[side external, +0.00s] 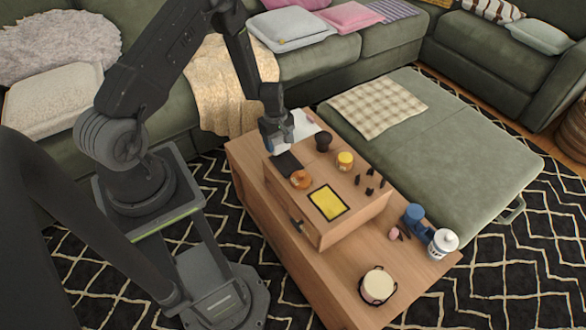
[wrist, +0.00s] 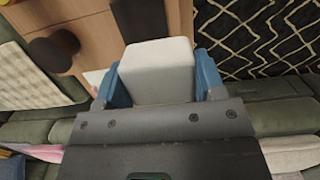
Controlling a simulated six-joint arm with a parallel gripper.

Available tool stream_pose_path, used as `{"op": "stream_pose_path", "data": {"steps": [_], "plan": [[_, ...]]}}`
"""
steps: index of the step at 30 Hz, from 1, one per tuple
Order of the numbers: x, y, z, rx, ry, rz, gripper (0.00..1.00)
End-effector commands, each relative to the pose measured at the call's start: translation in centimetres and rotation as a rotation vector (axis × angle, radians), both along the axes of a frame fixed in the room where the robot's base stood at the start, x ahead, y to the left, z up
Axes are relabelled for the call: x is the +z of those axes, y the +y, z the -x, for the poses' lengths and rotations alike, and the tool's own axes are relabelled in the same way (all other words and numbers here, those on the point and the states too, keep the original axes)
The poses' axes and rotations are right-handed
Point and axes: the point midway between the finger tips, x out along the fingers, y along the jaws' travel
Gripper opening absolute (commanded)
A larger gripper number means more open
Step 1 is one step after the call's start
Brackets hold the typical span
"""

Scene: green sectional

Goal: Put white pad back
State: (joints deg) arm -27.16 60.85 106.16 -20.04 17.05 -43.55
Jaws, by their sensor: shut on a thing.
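In the wrist view, a white block-like pad (wrist: 155,68) sits between the two blue fingers of my gripper (wrist: 158,80), which is shut on it. In the side view my gripper (side external: 277,143) is at the far left end of the raised wooden box (side external: 300,222), beside a dark square pad (side external: 287,163). The pad in my grip is mostly hidden by the fingers there. The dark square (wrist: 138,18) also shows just beyond the white pad in the wrist view. I cannot tell whether the white pad touches the wood.
A dark cup (side external: 323,141) stands close to the right of my gripper. A yellow jar (side external: 345,160), an orange item (side external: 300,179), a yellow framed panel (side external: 328,202) and several small black pieces (side external: 370,183) are on the box. A pale flat item (side external: 308,118) lies behind my gripper.

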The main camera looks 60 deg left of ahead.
Motion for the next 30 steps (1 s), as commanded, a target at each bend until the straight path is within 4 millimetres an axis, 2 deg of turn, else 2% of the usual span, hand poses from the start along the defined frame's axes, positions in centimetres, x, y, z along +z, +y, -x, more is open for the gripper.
{"op": "stream_pose_path", "data": {"steps": [1, 3, 6, 10, 14, 24, 30], "plan": [[0.4, 1.8, 1.2, 0.011, 0.0, 0.001, 0.44], [0.8, 3.6, 2.7, 0.008, 0.0, 0.002, 0.44], [1.3, 5.3, 4.2, 0.003, -0.001, 0.003, 0.44], [1.3, 6.1, 5.1, -0.002, 0.0, 0.005, 0.44], [0.3, 5.0, 4.1, -0.008, 0.0, 0.005, 0.44], [-4.1, -0.1, -1.2, -0.009, -0.001, 0.005, 0.44], [-5.4, -1.6, -2.8, -0.003, -0.001, 0.005, 0.44]]}}
